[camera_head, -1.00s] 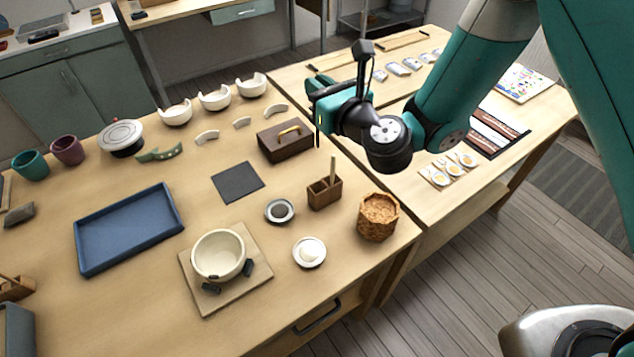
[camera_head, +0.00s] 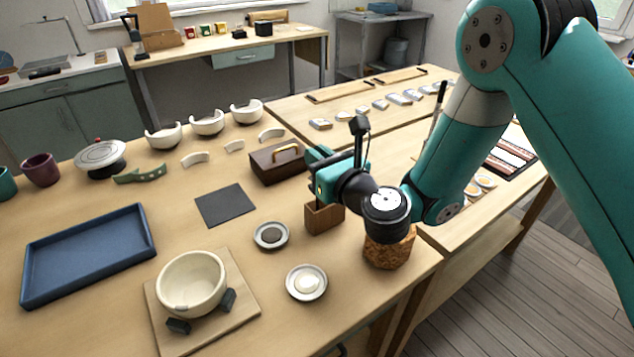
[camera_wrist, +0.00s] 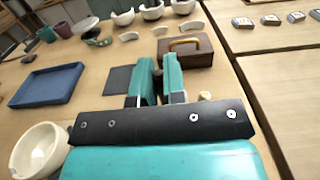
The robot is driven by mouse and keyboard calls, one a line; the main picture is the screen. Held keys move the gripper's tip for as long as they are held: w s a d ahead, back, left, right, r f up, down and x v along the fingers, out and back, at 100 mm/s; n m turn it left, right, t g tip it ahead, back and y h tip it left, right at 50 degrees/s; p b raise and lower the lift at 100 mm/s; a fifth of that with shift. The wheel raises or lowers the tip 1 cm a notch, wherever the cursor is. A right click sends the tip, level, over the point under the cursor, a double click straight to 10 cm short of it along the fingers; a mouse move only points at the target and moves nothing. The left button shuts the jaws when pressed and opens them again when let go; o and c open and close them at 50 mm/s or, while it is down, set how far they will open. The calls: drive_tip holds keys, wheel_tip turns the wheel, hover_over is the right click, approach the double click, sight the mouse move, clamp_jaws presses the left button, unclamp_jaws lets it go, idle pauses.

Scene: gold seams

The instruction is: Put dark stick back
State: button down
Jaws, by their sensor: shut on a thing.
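My gripper (camera_head: 318,178) is over the small wooden holder (camera_head: 322,217), pointing down, close above its rim. It is shut on the dark stick. The stick is hidden in the head view by the gripper and holder, and I cannot tell how far it sits inside the holder. In the wrist view my two teal fingers (camera_wrist: 159,75) are close together. A pale stick end (camera_wrist: 206,96) shows just right of the fingers.
A woven basket (camera_head: 390,250) stands close to the right of the holder, under my wrist. A dish with a dark centre (camera_head: 271,236), a dish with a pale centre (camera_head: 306,283) and a dark wooden box (camera_head: 277,165) are nearby. A dark mat (camera_head: 225,204) lies left.

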drive_tip(key=shift+f+b, duration=1.75)
drive_tip(key=shift+f, duration=0.4)
drive_tip(key=c, duration=1.2)
unclamp_jaws()
drive_tip(key=shift+r, duration=0.1)
